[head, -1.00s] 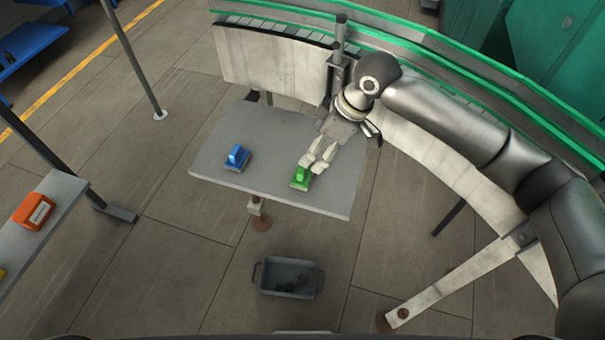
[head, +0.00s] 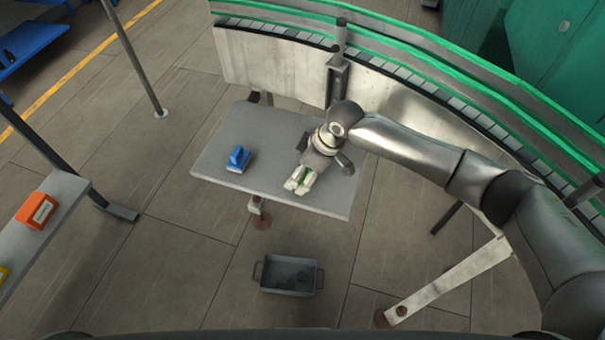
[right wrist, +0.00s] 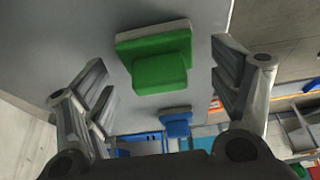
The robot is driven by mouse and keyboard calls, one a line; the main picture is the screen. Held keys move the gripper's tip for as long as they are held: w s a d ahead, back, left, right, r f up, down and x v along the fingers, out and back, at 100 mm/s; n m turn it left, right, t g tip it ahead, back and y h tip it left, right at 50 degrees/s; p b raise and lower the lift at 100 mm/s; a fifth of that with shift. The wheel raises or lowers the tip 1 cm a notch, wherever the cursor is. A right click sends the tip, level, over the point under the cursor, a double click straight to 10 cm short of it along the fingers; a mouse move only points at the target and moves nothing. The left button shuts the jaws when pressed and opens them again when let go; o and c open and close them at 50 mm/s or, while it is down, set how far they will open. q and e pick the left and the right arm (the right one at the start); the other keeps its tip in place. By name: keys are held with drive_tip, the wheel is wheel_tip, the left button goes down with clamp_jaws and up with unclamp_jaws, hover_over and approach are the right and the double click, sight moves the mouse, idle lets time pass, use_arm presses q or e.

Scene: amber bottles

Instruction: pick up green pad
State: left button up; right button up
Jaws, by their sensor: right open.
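The green pad (right wrist: 152,47) is a flat block with a pale base and a raised green grip (right wrist: 160,74). It lies on the grey table, and in the head view it is mostly hidden by my right gripper (head: 297,187). In the right wrist view my right gripper (right wrist: 160,68) is open, with one finger on each side of the pad and visible gaps between. The fingers do not hold it. My left gripper is not in view.
A blue pad (head: 238,158) of like shape stands left on the table (head: 275,135); it also shows in the right wrist view (right wrist: 178,124). A grey bin (head: 290,275) is on the floor in front. An orange box (head: 36,210) sits on the left shelf.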

drive_tip(key=c, duration=1.1)
drive_tip(key=shift+r, duration=0.5)
wheel_tip(320, 180, up, 2)
drive_tip(key=shift+s+a+r+b, duration=0.1)
drive_tip(key=shift+r+b, duration=0.1)
drive_tip(key=shift+b, duration=0.45)
drive_tip(key=s+a+r+b, duration=0.1)
drive_tip(key=s+a+r, duration=0.5)
drive_tip(key=s+r, duration=0.3)
drive_tip(key=s, duration=0.3)
drive_tip(key=shift+a+r+b, duration=0.2)
drive_tip(key=shift+r+b, duration=0.15)
drive_tip(key=shift+s, duration=0.1)
